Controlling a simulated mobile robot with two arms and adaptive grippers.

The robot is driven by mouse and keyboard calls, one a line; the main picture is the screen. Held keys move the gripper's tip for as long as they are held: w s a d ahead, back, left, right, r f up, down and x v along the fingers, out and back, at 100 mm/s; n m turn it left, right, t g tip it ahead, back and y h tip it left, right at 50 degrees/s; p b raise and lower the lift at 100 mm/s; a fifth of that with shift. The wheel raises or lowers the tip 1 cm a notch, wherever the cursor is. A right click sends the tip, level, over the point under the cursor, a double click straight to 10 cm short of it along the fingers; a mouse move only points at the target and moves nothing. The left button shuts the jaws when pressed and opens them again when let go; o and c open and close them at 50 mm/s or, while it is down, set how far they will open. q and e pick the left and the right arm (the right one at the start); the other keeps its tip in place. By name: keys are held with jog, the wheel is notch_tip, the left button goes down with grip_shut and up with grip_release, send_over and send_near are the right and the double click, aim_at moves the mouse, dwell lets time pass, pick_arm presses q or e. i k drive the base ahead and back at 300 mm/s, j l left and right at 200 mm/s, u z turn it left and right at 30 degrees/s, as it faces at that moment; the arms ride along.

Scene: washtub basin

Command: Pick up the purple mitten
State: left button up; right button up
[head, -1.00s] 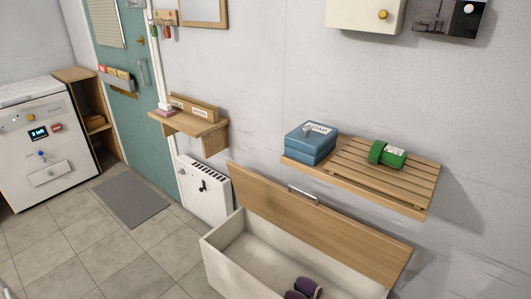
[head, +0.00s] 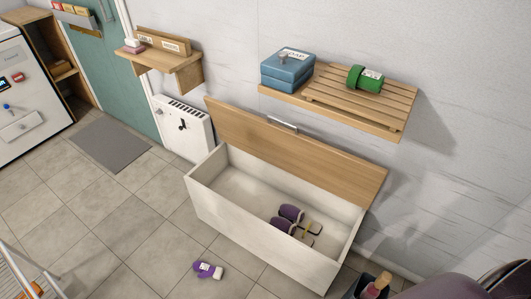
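The purple mitten (head: 208,270) lies flat on the tiled floor in the head view. It has a pale patch and lies in front of the open washtub basin (head: 222,212), a long white box. Neither of my grippers is in view.
The basin's wooden lid (head: 300,148) stands open against the wall. Two purple-and-beige slipper-like items (head: 290,213) lie inside. A slatted shelf (head: 385,112) holds a blue box (head: 287,70) and a green roll (head: 365,79). A rack (head: 18,272) stands at lower left. Floor left of the mitten is clear.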

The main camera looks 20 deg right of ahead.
aim_at(206, 270)
jog(key=i+j, duration=0.2)
jog(key=j, duration=0.2)
jog(key=i+j, duration=0.15)
jog(key=j, duration=0.25)
jog(key=i+j, duration=0.2)
jog(key=j, duration=0.2)
